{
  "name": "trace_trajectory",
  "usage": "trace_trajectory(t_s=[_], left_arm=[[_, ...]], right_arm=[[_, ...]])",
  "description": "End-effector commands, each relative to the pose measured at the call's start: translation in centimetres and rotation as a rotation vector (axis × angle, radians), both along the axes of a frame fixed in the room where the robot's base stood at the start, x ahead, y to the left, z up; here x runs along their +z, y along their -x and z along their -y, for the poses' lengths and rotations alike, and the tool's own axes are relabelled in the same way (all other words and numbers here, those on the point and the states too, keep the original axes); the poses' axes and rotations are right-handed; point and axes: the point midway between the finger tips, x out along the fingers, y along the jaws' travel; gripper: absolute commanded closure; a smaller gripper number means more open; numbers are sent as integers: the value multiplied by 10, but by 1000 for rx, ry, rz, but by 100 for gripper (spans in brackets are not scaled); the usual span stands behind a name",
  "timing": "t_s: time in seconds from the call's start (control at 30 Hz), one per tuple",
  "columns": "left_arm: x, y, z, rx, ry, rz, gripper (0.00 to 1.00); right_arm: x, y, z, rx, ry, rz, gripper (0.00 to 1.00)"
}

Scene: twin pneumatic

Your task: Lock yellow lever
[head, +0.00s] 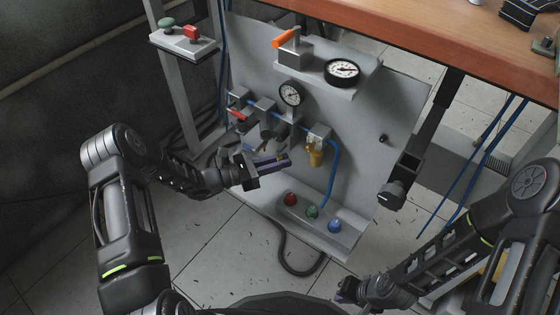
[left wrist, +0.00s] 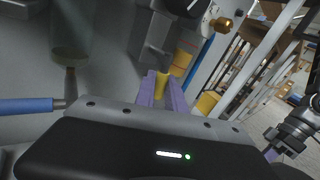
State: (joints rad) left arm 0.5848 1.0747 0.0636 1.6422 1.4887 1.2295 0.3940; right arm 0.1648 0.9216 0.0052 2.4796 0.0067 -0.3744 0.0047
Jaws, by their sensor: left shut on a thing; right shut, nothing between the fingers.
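My left gripper (head: 284,160) is in front of the grey panel, at the middle of the head view, with its purple fingers shut. In the left wrist view, the purple fingers (left wrist: 164,98) have the yellow lever (left wrist: 161,84) between them. In the head view, the lever is mostly hidden by the fingers; its exact angle cannot be told. My right gripper (head: 348,291) is low in the head view, shut and empty, away from the panel.
The panel (head: 370,115) carries an orange lever (head: 286,38), gauges (head: 342,72), a red lever (head: 237,115), an amber bowl (head: 315,156) and coloured buttons (head: 312,211) below. A wooden tabletop (head: 430,38) overhangs at the upper right. A dark hose (head: 285,259) lies on the floor.

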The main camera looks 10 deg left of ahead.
Motion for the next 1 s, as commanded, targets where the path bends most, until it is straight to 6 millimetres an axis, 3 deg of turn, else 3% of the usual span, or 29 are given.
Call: trace_trajectory(t_s=[0.17,0.33,0.63,0.67,0.9,1.0], left_arm=[[1,0,-1,1,-12,4,100],[4,-2,-7,2,-147,58,100],[-1,-3,-7,1,-182,72,100],[-1,-3,-7,1,-182,72,83],[-1,-3,-7,0,-181,72,64],[-1,-3,-7,0,-181,72,64]], right_arm=[[2,0,0,0,0,0,100],[17,2,0,3,-1,-6,100],[15,3,0,4,-1,-8,100],[15,3,0,4,-1,-7,100],[15,3,0,4,-1,-7,100],[15,3,0,4,-1,-7,100]])
